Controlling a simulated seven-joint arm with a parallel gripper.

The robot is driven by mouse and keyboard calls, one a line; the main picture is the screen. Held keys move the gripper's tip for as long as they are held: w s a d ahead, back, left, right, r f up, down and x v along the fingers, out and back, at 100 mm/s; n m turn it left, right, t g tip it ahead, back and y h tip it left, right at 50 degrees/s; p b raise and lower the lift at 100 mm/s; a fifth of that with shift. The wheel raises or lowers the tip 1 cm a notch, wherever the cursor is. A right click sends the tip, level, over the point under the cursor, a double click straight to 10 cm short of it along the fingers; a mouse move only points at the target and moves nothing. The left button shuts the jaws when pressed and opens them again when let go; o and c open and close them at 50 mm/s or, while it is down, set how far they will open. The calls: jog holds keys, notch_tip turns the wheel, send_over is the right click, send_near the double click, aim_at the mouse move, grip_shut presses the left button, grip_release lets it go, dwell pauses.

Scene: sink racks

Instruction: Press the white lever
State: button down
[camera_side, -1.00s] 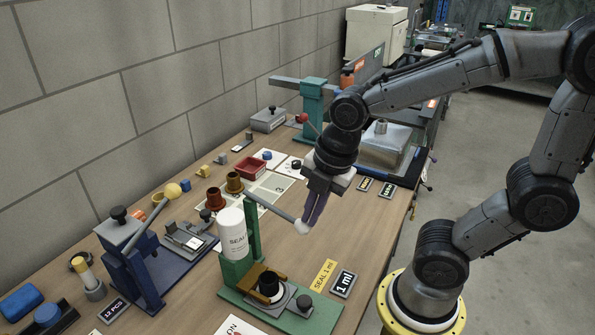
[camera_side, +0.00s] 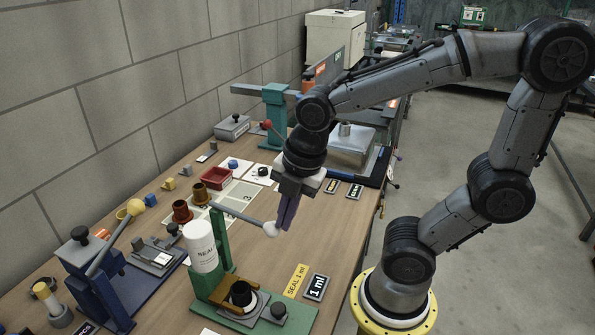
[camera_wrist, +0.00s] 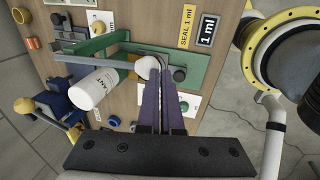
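The white lever is a grey arm (camera_side: 238,215) ending in a white ball knob (camera_side: 271,229), on a green press (camera_side: 222,240) with a white labelled cylinder (camera_side: 201,246). The lever slopes down slightly toward the knob. My gripper (camera_side: 285,227) points down, with its purple fingertips right beside the knob, on its right. In the wrist view my gripper (camera_wrist: 160,82) has its two fingers close together with nothing visible between them. The white knob (camera_wrist: 147,68) shows just past the left fingertip. I cannot tell whether they touch.
A blue press (camera_side: 100,275) with a yellow-knobbed lever stands left. A teal press (camera_side: 274,110) with a red knob stands behind. A yellow label (camera_side: 297,280) and a "1 ml" tag (camera_side: 316,287) lie right of the green press. The table right of the knob is clear.

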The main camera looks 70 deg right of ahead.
jog(key=s+v, duration=0.2)
jog(key=v, duration=1)
jog(key=shift+f, duration=0.25)
notch_tip(320, 180, down, 6)
jog(key=d+m+t, duration=0.2)
jog(key=m, duration=1.6)
jog(key=shift+s+t, duration=0.4)
jog(key=shift+s, duration=0.1)
